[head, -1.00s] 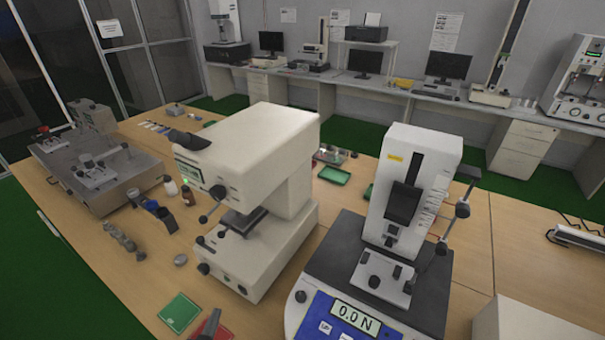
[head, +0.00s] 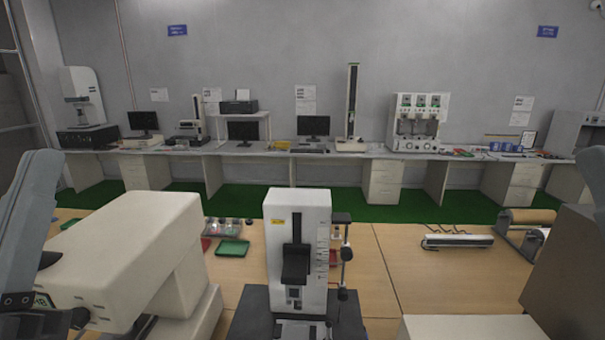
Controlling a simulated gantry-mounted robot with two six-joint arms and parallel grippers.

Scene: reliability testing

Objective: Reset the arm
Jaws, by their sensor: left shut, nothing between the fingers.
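My left arm's grey link (head: 28,215) stands raised at the left edge of the head view. My left gripper (head: 18,302) shows only as a dark part low at that edge, beside the big cream tester; it is shut and holds nothing. At the right edge, a strip of my grey right arm (head: 595,170) shows. My right gripper is not in view.
The cream tester (head: 135,245) and a white upright force tester (head: 297,220) stand close in front on the wooden table (head: 375,260). A green tray (head: 233,248) lies between them. A dark box (head: 562,270) stands at right. Benches with instruments line the back wall.

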